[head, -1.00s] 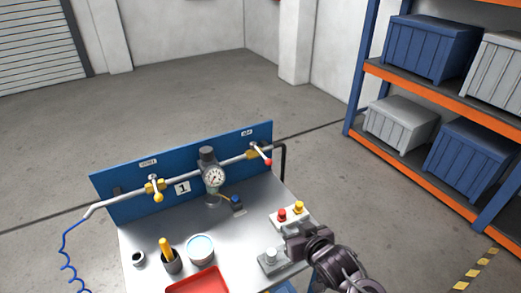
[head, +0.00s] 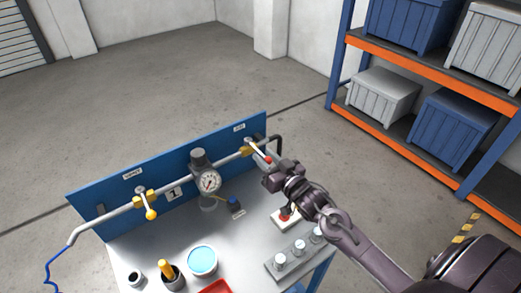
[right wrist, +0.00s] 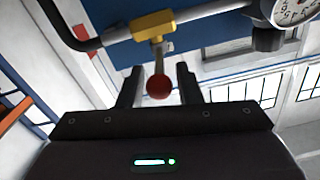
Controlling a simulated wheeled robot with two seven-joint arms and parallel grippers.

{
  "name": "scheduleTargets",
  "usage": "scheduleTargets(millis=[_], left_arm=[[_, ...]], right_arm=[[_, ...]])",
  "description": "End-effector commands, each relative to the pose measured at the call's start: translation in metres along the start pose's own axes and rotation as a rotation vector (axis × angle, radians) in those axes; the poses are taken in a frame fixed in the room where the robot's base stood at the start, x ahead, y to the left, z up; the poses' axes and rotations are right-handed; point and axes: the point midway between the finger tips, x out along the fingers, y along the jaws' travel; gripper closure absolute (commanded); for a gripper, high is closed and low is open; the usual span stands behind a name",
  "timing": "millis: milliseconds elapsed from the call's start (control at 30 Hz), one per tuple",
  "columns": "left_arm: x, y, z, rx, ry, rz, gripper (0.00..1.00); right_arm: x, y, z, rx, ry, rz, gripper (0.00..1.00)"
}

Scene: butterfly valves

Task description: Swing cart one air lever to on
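Cart one has a blue back panel (head: 105,200) with a "1" plate (head: 174,194). A grey pipe with two yellow-bodied valves runs along it. The right valve (head: 247,151) has a lever with a red ball knob (head: 267,159), slanting out from the panel; the label above it is too small to read surely. The left valve (head: 145,200) has a yellow-knobbed lever. My right gripper (head: 270,172) is at the red knob. In the right wrist view, the red knob (right wrist: 159,87) sits between my right gripper's (right wrist: 160,92) spread fingers, with gaps on both sides. My left gripper is out of view.
A pressure gauge (head: 208,182) stands mid-pipe. The cart top (head: 235,240) carries a red button box (head: 285,216) under my right arm, a block with grey knobs (head: 290,257), cups and a red tray (head: 216,288). A shelf with crates (head: 380,95) stands at right. Floor behind is clear.

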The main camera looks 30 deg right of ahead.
Motion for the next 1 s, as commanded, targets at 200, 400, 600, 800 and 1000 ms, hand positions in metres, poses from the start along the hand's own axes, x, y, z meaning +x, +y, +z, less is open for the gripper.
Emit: scheduleTargets(millis=[200, 400, 600, 800, 1000], left_arm=[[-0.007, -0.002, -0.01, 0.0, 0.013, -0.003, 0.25], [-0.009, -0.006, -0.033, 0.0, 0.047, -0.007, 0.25], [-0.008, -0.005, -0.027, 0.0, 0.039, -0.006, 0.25], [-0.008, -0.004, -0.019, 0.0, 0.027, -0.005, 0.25], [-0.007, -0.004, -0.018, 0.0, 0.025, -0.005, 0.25]], right_arm=[[0.022, 0.0, -0.001, 0.001, 0.001, 0.001, 0.68], [0.025, 0.0, 0.001, 0.0, -0.001, 0.001, 0.68], [0.025, 0.0, 0.001, 0.0, -0.001, 0.001, 0.76], [0.025, 0.0, 0.001, 0.0, -0.001, 0.001, 1.0], [0.025, 0.0, 0.001, 0.0, -0.001, 0.0, 1.0]])
